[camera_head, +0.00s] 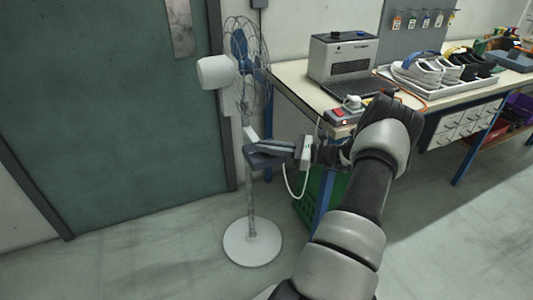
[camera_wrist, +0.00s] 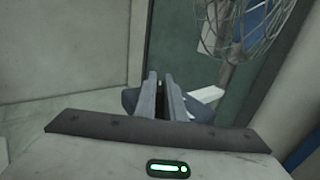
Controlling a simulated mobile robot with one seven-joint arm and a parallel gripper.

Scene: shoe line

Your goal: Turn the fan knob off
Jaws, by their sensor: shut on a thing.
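The white stand fan (camera_head: 216,72) stands in front of the green door, with its wire cage at the top and a round white base (camera_head: 252,244) on the floor. A dark control box (camera_head: 264,161) sits midway up its pole and also shows behind the fingers in the wrist view (camera_wrist: 203,110). My gripper (camera_head: 250,149) reaches in from the right at this box. In the wrist view its two fingers (camera_wrist: 165,84) are close together, shut on the fan knob. The knob itself is mostly hidden by the fingers, so its setting cannot be read.
A workbench (camera_head: 292,75) stands to the right, holding a grey machine (camera_head: 342,58), a red-and-grey switch box (camera_head: 341,117) and a tray of shoes (camera_head: 428,87). A green crate (camera_head: 312,205) is under its near corner.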

